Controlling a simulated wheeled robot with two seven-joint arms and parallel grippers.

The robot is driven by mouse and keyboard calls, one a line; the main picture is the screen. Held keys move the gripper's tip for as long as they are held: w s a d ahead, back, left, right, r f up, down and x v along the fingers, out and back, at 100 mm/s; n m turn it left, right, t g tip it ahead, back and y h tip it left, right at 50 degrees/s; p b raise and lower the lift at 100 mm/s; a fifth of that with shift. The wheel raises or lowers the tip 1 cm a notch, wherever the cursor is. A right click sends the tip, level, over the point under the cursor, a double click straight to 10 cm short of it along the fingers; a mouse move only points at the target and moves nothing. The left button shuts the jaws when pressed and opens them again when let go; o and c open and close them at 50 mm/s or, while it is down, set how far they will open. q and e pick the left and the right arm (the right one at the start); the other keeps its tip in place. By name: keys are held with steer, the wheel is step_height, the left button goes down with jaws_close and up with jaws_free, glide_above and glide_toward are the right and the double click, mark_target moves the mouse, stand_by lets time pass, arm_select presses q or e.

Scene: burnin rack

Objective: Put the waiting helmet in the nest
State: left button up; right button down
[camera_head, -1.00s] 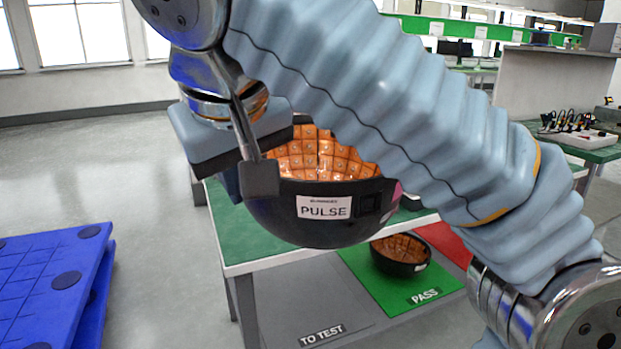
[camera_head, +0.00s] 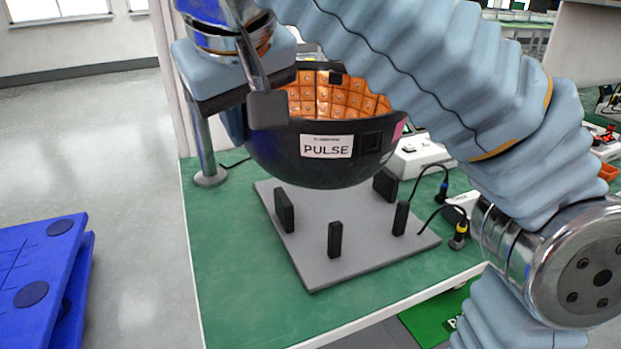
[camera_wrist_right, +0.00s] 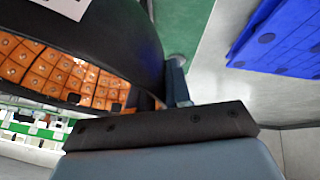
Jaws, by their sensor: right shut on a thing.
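A black helmet (camera_head: 318,172) with an orange padded inside and a PULSE label hangs open side up in the head view. My right gripper (camera_head: 262,118) is shut on its left rim and holds it in the air. Below it, the nest (camera_head: 350,263) is a grey plate with several upright black posts on the green table. The helmet appears above the posts and hides part of the plate. In the right wrist view the helmet (camera_wrist_right: 110,45) fills the upper left, held at the gripper. My left gripper is not in view.
A metal post (camera_head: 208,160) stands at the table's left edge. Black cables with connectors (camera_head: 457,237) and a white device (camera_head: 418,157) lie right of the nest. Blue pallets (camera_head: 40,280) are on the floor at left. The green tabletop (camera_head: 235,290) is bare at front left.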

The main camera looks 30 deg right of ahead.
steer(key=w+d+f, duration=0.1)
steer(key=w, duration=0.1)
steer(key=w+d+f, duration=0.1)
steer(key=w+d, duration=0.1)
steer(key=w+d+f+b, duration=0.1)
steer(key=shift+w+d+f, duration=0.25)
steer(key=shift+w+d, duration=0.05)
steer(key=shift+w, duration=0.1)
steer(key=x, duration=0.3)
steer(key=d+b+x, duration=0.1)
steer(key=x, duration=0.2)
steer(key=shift+w+d+r, duration=0.15)
steer(key=shift+d, duration=0.05)
steer(key=f, duration=0.1)
steer(key=f+b, duration=0.1)
steer(key=f, duration=0.1)
steer(key=shift+w+d, duration=0.35)
steer(key=shift+f, duration=0.55)
steer(key=shift+b, duration=0.35)
